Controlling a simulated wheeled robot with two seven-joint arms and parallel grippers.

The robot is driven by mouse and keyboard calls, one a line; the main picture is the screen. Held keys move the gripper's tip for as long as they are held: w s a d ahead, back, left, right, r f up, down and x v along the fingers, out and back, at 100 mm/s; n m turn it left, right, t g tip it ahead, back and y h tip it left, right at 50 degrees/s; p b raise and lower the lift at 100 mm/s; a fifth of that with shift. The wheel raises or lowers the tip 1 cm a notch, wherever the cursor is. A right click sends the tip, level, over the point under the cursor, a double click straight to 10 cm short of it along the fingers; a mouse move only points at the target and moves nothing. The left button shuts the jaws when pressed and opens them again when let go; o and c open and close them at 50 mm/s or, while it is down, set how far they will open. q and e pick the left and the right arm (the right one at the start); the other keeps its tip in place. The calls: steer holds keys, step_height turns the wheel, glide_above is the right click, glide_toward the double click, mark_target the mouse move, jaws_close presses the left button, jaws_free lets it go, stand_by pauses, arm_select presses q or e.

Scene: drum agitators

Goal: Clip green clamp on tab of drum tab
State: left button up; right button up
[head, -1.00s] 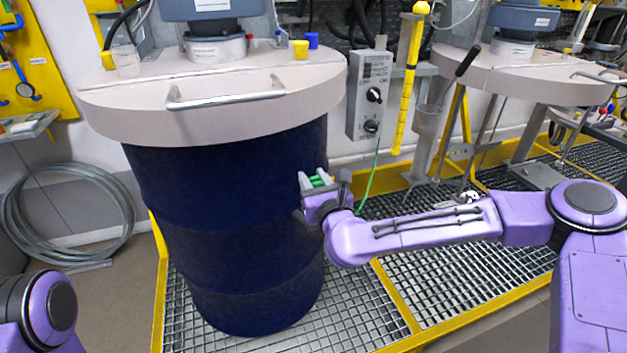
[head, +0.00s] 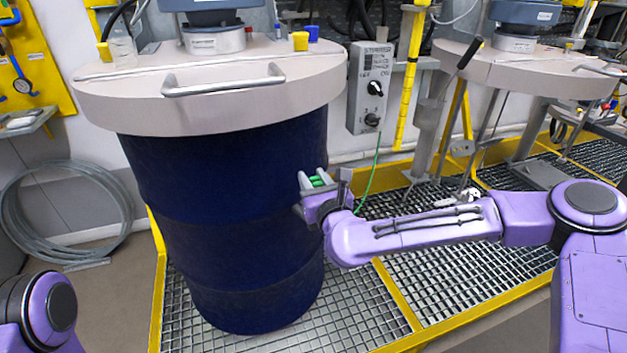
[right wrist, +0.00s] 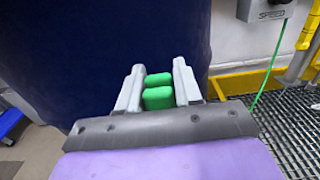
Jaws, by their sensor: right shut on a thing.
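My right gripper (head: 314,179) is shut on the green clamp (head: 318,182), at the right side of the dark blue drum (head: 225,225). In the right wrist view the clamp (right wrist: 158,92) sits between the two grey fingers of the gripper (right wrist: 158,85), with the drum (right wrist: 90,50) behind. I cannot tell whether the clamp touches the drum. The drum has a grey lid (head: 130,115) with a metal handle. No drum tab can be made out clearly. A green cord (head: 368,180) hangs from the control box. Only part of my left arm shows at the lower left, without its gripper.
A grey control box (head: 370,88) stands right of the lid. The drum stands on a metal grating (head: 375,305) with a yellow frame. A second grey lid (head: 530,70) is at the right. Coiled grey hose (head: 60,215) leans at the left wall.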

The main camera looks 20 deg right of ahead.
steer(key=o, duration=1.1)
